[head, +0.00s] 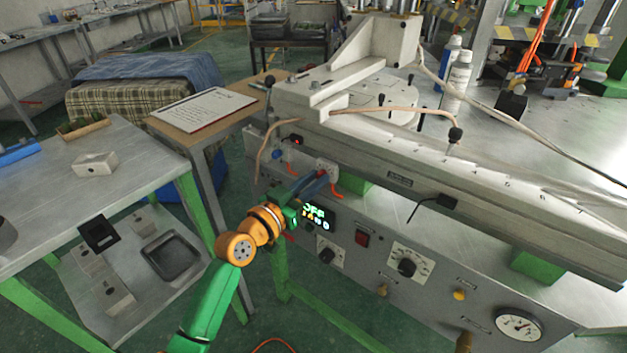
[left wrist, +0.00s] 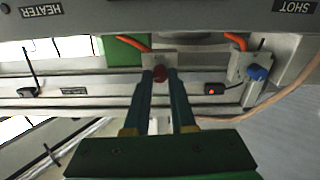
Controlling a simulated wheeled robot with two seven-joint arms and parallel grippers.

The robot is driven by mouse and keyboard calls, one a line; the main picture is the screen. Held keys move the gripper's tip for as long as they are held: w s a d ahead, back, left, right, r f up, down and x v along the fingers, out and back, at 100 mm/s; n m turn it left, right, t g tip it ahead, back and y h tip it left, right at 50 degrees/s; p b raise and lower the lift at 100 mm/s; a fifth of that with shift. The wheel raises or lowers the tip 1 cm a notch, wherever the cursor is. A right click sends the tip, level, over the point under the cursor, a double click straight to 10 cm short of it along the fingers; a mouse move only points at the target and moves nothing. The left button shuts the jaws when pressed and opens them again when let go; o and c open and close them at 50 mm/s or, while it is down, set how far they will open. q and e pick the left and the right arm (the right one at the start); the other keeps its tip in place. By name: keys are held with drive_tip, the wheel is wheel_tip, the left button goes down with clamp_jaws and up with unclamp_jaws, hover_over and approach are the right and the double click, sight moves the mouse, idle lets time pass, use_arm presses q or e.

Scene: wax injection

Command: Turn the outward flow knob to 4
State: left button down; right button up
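My left gripper (head: 321,176) reaches to the front of the machine at a pale plate (head: 329,167). In the left wrist view, which looks upside down, the left gripper (left wrist: 159,74) has one finger on each side of a small red knob (left wrist: 159,73) and looks closed on it. My right gripper is not in view.
The lower panel carries a lit display (head: 315,215), a red switch (head: 362,238), a large dial (head: 406,266) and a gauge (head: 519,324). Orange hoses (left wrist: 236,41) run close to the plates. A pale cable (left wrist: 290,95) hangs near the blue knob. A side table (head: 60,200) stands left.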

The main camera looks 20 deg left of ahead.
use_arm(q)
drive_tip(key=shift+n, duration=0.3)
drive_tip(key=shift+r+n+p, duration=0.1)
drive_tip(key=shift+n+p, duration=0.4)
drive_tip(key=shift+n, duration=0.4)
drive_tip(key=shift+n+p, duration=0.45)
drive_tip(key=shift+n, duration=1.15)
drive_tip(key=c, duration=0.8)
unclamp_jaws()
drive_tip(key=shift+o, duration=0.2)
